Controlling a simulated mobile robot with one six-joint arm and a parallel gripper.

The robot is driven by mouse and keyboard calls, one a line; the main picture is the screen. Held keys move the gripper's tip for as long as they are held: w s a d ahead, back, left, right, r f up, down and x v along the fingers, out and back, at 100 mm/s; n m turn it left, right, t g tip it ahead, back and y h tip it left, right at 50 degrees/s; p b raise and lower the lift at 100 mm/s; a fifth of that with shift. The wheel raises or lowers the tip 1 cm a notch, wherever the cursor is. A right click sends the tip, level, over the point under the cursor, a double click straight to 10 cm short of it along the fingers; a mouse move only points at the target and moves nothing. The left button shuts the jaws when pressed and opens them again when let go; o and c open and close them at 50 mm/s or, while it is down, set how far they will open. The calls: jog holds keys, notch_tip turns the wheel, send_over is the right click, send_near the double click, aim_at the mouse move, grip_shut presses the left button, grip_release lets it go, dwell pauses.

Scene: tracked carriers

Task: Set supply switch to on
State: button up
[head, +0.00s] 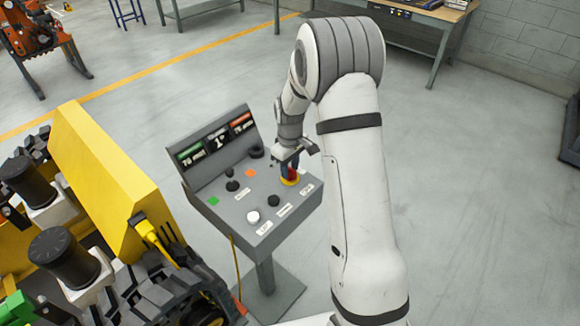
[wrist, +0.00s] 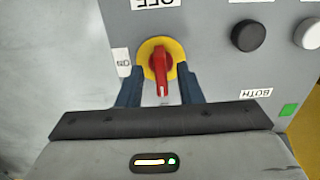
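The supply switch (wrist: 160,66) is a red rotary handle on a round yellow plate. In the head view the switch (head: 290,180) sits at the right side of the grey control panel (head: 235,205). My gripper (wrist: 160,88) is open, its two dark fingers on either side of the handle. I cannot tell whether they touch it.
The panel also carries a black button (wrist: 248,36), a white button (wrist: 312,34) and a green square (wrist: 289,110). In the head view yellow tracked machinery (head: 105,175) stands close on the left.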

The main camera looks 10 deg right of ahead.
jog(key=shift+f, duration=0.4)
jog(key=shift+c, duration=0.4)
grip_shut()
